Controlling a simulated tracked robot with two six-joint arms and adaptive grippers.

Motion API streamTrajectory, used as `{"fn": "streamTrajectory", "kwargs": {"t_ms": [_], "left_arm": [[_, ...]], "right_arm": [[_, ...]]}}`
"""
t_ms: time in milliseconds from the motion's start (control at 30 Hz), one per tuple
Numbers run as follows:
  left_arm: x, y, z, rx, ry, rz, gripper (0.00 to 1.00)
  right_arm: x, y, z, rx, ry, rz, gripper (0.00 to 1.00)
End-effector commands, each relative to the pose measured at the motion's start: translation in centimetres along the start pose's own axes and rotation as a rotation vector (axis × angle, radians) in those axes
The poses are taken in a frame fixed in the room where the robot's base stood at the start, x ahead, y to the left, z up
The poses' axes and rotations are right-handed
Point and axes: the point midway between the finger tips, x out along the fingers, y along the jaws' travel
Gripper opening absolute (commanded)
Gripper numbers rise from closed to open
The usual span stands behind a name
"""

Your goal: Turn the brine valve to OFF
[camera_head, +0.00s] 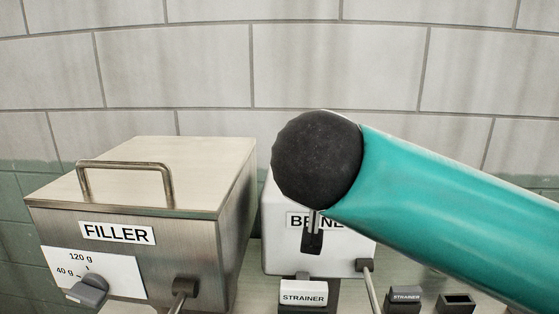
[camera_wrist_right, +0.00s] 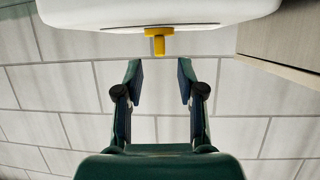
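The brine tank (camera_head: 283,245) is a white box behind my right arm in the head view. The valve's OFF marking is not visible. My left gripper is out of view.
The metal FILLER box (camera_head: 195,240) with a handle and grey knob (camera_head: 90,291) stands left of the tank. A white STRAINER block (camera_head: 303,294), a dark STRAINER block (camera_head: 405,298) and metal rods are in front. A tiled wall (camera_head: 340,65) stands behind.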

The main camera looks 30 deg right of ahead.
Motion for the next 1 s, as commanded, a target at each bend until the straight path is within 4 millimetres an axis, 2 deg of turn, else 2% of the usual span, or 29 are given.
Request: {"fn": "streamTrajectory", "kwargs": {"t_ms": [100, 300, 700, 767, 933, 1000], "left_arm": [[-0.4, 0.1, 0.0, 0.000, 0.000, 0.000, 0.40], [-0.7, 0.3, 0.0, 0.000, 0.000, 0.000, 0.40], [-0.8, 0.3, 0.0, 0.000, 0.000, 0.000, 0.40], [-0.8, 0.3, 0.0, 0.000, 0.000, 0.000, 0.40], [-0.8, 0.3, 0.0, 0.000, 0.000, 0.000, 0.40], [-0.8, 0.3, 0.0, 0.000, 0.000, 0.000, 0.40]], "right_arm": [[2.4, 0.1, 0.0, -0.001, -0.003, 0.006, 0.39], [4.8, 0.0, 0.0, -0.001, -0.002, 0.002, 0.39], [5.5, 0.0, 0.0, 0.000, -0.001, 0.001, 0.39], [5.5, 0.0, 0.0, 0.000, -0.001, 0.001, 0.30], [5.5, 0.0, 0.0, 0.000, 0.000, 0.001, 0.02], [5.5, 0.0, 0.0, 0.000, -0.001, 0.001, 0.00]]}}
